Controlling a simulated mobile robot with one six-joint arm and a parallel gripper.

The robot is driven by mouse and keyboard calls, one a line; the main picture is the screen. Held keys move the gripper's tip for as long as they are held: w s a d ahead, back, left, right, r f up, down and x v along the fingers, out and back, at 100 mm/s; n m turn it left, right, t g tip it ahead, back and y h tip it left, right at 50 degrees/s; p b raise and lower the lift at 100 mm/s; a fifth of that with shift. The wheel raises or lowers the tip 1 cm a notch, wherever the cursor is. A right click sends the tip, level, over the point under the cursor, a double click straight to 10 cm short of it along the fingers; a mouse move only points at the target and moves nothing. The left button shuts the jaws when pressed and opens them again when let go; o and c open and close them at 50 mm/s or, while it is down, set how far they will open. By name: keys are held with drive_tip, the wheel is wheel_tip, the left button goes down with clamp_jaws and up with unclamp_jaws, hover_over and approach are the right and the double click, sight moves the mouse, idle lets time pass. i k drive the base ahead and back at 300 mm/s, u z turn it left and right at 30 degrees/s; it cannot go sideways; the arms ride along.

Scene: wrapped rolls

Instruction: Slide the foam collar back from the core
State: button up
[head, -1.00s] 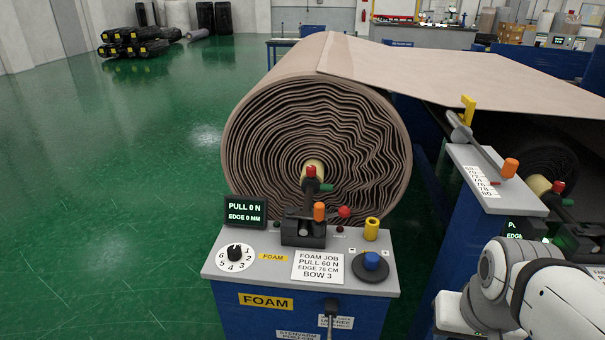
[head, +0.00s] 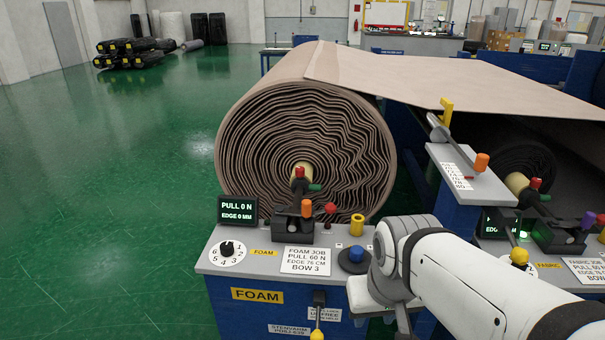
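The foam roll (head: 250,150) is a large brown spiral behind the foam stand, its wavy end facing me. Its pale core (head: 311,170) shows at the centre. In front of the core is a fitting with a red knob (head: 299,172) and a green grip (head: 315,187). I cannot tell which small part is the collar, or whether it sits in the core. A dark block with an orange knob (head: 307,208) stands on the stand top below. My white arm reaches in from the lower right, its wrist beside the stand. My gripper's fingertips are not visible.
The foam stand's grey top (head: 215,262) carries a display (head: 237,211) reading PULL 0 N, EDGE 0 MM, a numbered dial (head: 226,250), a blue button (head: 356,254) and a yellow cylinder (head: 357,225). A fabric stand (head: 552,265) is at right. Green floor is clear at left.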

sight(308, 187)
drive_tip(key=z, duration=0.05)
drive_tip(key=i, duration=1)
drive_tip(key=u, duration=0.1)
